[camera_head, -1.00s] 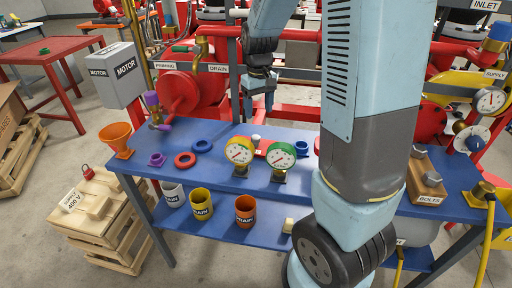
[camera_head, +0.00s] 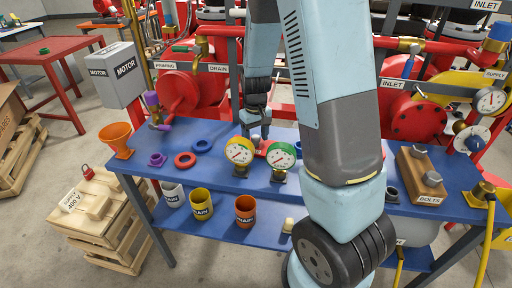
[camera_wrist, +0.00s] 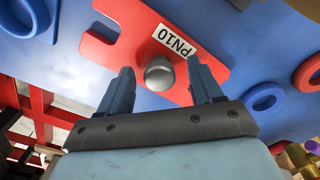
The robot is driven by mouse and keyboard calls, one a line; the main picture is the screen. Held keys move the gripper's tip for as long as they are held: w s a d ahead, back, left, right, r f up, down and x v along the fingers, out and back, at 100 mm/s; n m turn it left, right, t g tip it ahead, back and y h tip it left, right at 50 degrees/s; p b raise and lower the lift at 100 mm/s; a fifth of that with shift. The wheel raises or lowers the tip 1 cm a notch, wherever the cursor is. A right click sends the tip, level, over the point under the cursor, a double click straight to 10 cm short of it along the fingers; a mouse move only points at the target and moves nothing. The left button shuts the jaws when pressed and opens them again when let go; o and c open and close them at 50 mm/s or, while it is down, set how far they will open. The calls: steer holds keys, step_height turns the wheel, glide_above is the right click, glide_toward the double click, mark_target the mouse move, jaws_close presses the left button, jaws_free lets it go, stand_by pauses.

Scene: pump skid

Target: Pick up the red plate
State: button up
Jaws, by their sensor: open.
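The red plate lies on the blue table behind the two gauges in the head view, mostly hidden by them and my gripper (camera_head: 256,132). In the wrist view the red plate (camera_wrist: 134,53) shows a white PN10 label (camera_wrist: 175,41) and a rounded grey knob (camera_wrist: 159,73). My gripper (camera_wrist: 160,72) is open, with one finger on each side of the knob. The knob appears between the fingertips and the jaws hold nothing. I cannot tell whether the fingertips are level with the knob.
The yellow-rimmed gauge (camera_head: 239,151) and green-rimmed gauge (camera_head: 281,155) stand close in front of the plate. A red ring (camera_head: 185,160), blue ring (camera_head: 202,146) and purple ring (camera_head: 157,160) lie to the left. A bolts block (camera_head: 420,175) sits at the right.

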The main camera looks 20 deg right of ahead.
steer(key=shift+f, duration=0.6)
steer(key=shift+c, duration=0.2)
jaws_close()
